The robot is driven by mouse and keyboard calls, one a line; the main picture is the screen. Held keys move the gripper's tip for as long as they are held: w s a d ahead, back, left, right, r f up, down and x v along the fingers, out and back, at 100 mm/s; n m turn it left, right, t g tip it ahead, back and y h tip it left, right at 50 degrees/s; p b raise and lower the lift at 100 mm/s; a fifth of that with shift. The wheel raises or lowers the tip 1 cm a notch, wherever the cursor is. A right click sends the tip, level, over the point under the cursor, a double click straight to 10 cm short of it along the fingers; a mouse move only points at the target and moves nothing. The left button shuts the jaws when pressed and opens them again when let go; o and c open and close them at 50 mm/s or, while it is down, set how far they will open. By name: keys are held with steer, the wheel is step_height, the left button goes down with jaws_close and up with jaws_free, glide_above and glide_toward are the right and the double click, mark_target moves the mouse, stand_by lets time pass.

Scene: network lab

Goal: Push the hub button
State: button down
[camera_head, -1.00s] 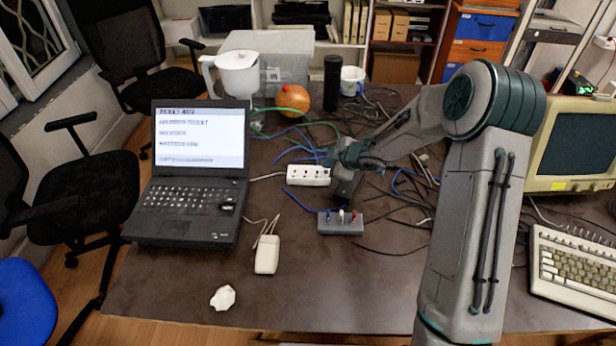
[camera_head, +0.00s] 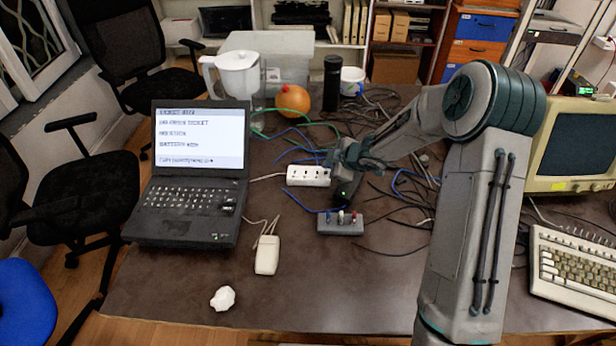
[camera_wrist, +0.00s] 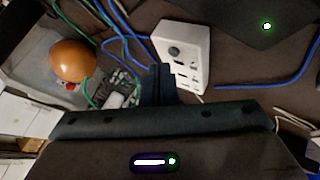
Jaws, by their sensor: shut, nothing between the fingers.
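A white socket block (camera_head: 308,176) lies just left of my gripper. The wrist view shows it with a round grey button (camera_wrist: 175,52) at one end. My gripper (camera_wrist: 158,80) is shut and empty, its tips beside that block in the picture. I cannot tell whether they touch anything.
Loose blue, green and black cables cover the table around my gripper. A laptop (camera_head: 195,170) stands left, an orange ball (camera_head: 293,99) behind, a keyboard (camera_head: 575,270) right. The front middle is clear.

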stand_by(0.6)
steer(key=shift+f+b, duration=0.3)
steer(key=shift+f, duration=0.15)
steer(key=shift+f, duration=0.15)
steer(key=shift+r, duration=0.2)
steer(key=shift+r+p, duration=0.45)
steer(key=shift+p, duration=0.2)
step_height(320, 180, up, 6)
steer(key=p, duration=0.6)
